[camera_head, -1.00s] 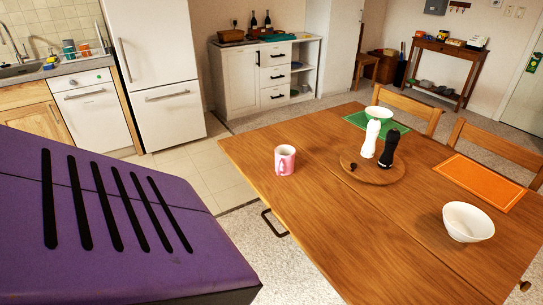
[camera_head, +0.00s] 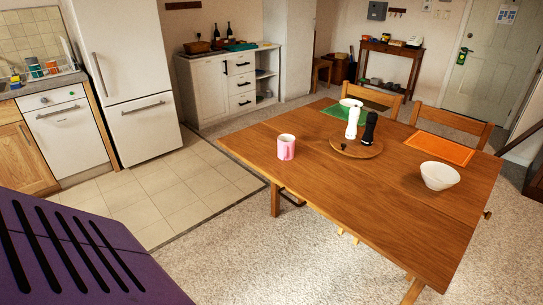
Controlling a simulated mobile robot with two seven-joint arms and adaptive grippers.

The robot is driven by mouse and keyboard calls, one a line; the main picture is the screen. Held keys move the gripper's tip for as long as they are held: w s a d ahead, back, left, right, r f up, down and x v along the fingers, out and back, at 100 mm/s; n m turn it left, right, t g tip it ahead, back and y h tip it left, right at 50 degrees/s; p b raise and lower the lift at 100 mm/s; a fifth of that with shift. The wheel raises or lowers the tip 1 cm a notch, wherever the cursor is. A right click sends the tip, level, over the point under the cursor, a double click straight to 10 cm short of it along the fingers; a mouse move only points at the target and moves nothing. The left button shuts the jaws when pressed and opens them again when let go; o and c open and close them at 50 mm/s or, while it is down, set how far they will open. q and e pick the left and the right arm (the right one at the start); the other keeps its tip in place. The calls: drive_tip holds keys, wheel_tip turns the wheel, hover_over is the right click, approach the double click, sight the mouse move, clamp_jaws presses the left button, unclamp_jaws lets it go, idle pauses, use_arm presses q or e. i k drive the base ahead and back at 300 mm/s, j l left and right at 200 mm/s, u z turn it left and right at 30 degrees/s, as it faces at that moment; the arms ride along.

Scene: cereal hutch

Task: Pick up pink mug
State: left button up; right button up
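The pink mug (camera_head: 286,147) stands upright on the left part of the wooden dining table (camera_head: 390,208), near its left edge. It is pink with a pale inside, and nothing touches it. Neither of my grippers is in view, so I cannot see whether they are open or shut.
On the table are a round wooden board (camera_head: 372,150) with a white mill (camera_head: 352,123) and a black mill (camera_head: 369,128), a white bowl (camera_head: 439,176) and an orange placemat (camera_head: 441,148). Chairs (camera_head: 459,123) stand behind. Carpet in front of the table is clear.

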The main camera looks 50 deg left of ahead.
sight(286, 141)
drive_tip(key=k+u, duration=0.3)
drive_tip(key=u, duration=0.2)
drive_tip(key=k+j+u, duration=0.15)
drive_tip(key=u, duration=0.35)
drive_tip(key=l+u, duration=0.15)
drive_tip(key=u, duration=1.3)
drive_tip(key=i+l, duration=0.1)
drive_tip(key=l, duration=2.15)
drive_tip(key=i+l, duration=0.15)
drive_tip(key=l, duration=0.95)
drive_tip(key=i+l, duration=0.4)
